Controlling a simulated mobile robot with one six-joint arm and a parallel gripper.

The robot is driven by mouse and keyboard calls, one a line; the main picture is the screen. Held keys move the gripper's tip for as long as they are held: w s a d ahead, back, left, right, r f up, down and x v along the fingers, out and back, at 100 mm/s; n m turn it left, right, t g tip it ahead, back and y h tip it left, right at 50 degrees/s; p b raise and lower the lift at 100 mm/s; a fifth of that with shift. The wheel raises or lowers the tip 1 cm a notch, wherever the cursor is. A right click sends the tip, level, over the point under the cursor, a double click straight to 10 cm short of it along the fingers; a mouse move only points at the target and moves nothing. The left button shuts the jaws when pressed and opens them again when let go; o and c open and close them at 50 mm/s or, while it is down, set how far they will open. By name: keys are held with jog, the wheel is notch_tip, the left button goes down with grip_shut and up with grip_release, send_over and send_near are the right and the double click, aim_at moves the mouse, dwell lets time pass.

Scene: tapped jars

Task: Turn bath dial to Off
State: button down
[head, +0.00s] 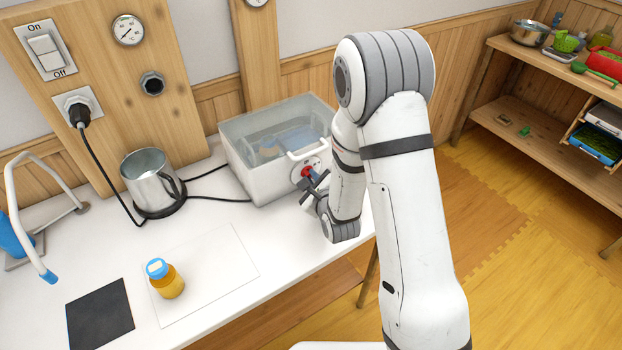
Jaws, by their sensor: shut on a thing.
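The water bath (252,165) is a white, clear-walled tank on the white table, with water and a bluish thing inside. Its red dial (306,171) sits on a round pale plate on the bath's front side. My gripper (311,180) is at the dial with its dark fingers shut on it. The fingers and wrist cover part of the dial and its plate, and I cannot read which mark the dial points to.
A metal kettle (148,180) on a black base stands left of the bath. A blue-capped amber jar (165,279) stands on a pale sheet (222,262) near a black mat (100,316). A faucet (45,215) is at far left. A wall switch (46,50) and plug (79,112) are behind.

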jog(key=shift+f, duration=0.15)
jog(key=b, duration=0.3)
jog(key=shift+a+f+n, duration=0.15)
jog(key=shift+f+n, duration=0.15)
jog(key=shift+n, duration=0.1)
jog(key=n+t+b, duration=0.1)
jog(key=b, duration=0.4)
jog(key=shift+s+n+h, duration=0.1)
jog(key=shift+n+h, duration=0.3)
jog(key=shift+r+n+t+b, duration=0.1)
jog(key=shift+n+t+b, duration=0.3)
jog(key=shift+b, duration=0.55)
jog(key=shift+r, duration=0.1)
jog(key=c, duration=1.5)
grip_release()
jog(key=shift+s, duration=0.1)
